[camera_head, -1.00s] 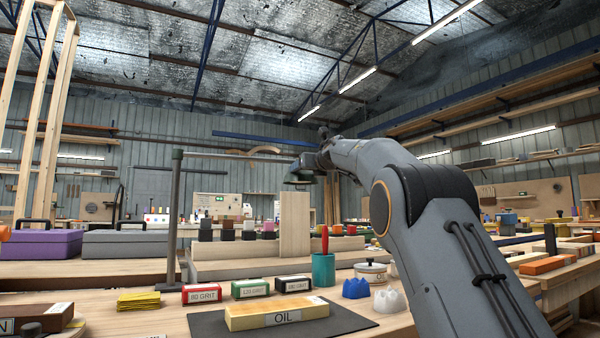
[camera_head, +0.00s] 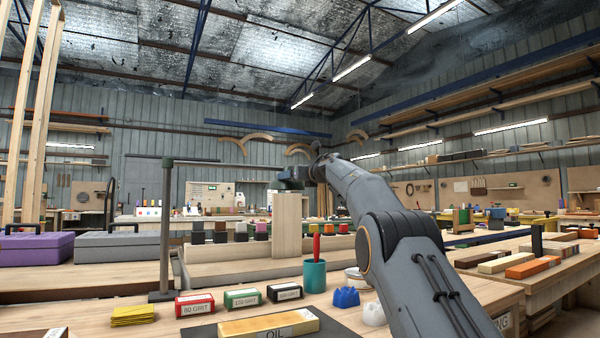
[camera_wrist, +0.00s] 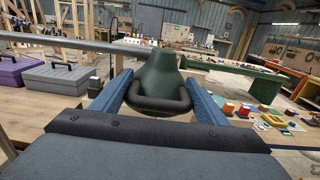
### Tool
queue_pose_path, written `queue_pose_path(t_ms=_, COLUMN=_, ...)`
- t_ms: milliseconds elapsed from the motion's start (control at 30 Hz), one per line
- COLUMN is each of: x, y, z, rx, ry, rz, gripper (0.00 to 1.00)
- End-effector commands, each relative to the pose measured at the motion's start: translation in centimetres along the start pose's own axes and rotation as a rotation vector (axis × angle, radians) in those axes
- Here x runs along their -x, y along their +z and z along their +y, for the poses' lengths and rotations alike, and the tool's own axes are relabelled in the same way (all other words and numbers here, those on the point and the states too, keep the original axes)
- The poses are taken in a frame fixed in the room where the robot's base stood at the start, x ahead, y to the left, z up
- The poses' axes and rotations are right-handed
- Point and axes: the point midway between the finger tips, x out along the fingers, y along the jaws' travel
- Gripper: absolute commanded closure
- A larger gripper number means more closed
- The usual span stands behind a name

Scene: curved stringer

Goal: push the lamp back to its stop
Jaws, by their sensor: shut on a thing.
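The lamp has a dark green head (camera_wrist: 160,75) with a black ring-shaped handle (camera_wrist: 160,103) in the wrist view. A grey bar (camera_wrist: 60,46) runs left from the head. In the head view the lamp head (camera_head: 289,179) is small and partly hidden by my gripper. Its bar (camera_head: 225,164) reaches left to a dark upright post (camera_head: 166,225) on the bench. My gripper (camera_wrist: 160,108) has its blue fingers on both sides of the handle and is shut on it. It also shows in the head view (camera_head: 298,174). I cannot make out a stop.
A tall wooden block (camera_head: 287,225) stands just under the lamp head. A green cup (camera_head: 314,276) with a red-handled tool, grit boxes (camera_head: 195,304), an oil stone (camera_head: 262,325) and a blue crown-shaped piece (camera_head: 346,297) stand in front. A purple case (camera_head: 40,248) is at left.

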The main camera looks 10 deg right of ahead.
Motion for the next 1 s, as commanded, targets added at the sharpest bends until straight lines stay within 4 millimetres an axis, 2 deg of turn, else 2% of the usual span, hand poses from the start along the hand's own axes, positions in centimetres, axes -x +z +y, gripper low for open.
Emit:
queue_pose_path(t_ms=33, x=-0.29, y=-0.48, z=-0.02, rx=-0.008, ry=0.0, rz=0.003, gripper=0.73)
queue_pose_path(t_ms=467, x=-0.42, y=-0.73, z=0.02, rx=-0.011, ry=0.004, rz=0.004, gripper=0.72)
queue_pose_path(t_ms=500, x=-0.43, y=-0.75, z=0.02, rx=-0.011, ry=0.004, rz=0.004, gripper=0.29)
queue_pose_path(t_ms=600, x=-0.42, y=-0.75, z=0.02, rx=-0.01, ry=0.004, rz=0.005, gripper=0.15)
queue_pose_path(t_ms=1000, x=-0.09, y=-0.15, z=0.28, rx=-0.006, ry=0.006, rz=-0.002, gripper=0.15)
